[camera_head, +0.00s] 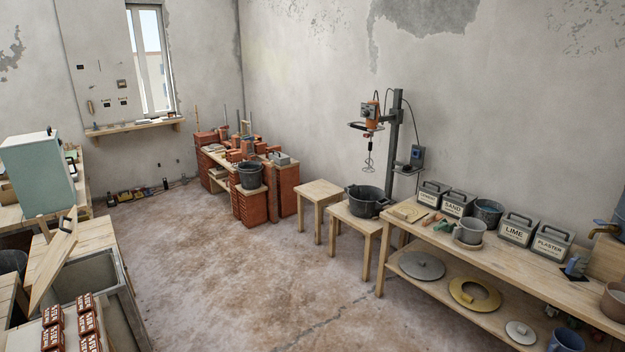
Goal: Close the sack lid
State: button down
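A wooden lid (52,264) with a dark handle (68,220) stands tilted up at the left edge of the view. It is raised beside a wooden-framed bin (118,277) with a grey interior, so the lid looks open. I cannot read any label on it. Whether a sack lies inside the bin is not clear. My gripper is not in view, and no part of my arm shows near the lid.
Several red packs (86,322) stand in front of the bin. A pale green box (38,172) sits on the left bench. Two stools (319,189) and a long workbench (540,262) line the right. The middle floor (220,270) is clear.

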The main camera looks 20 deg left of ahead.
aim_at(66, 237)
jog(key=i+j+u, duration=0.15)
jog(key=i+u, duration=0.25)
jog(key=i+j+u, duration=0.1)
jog(key=i+u, duration=0.15)
jog(key=u, duration=0.15)
jog(key=i+u, duration=0.35)
jog(key=i+l+u, duration=0.2)
jog(key=i+u, duration=0.2)
jog(key=i+j+u, duration=0.1)
jog(key=i+u, duration=0.3)
jog(key=i, duration=1.6)
jog(key=i+j, duration=0.7)
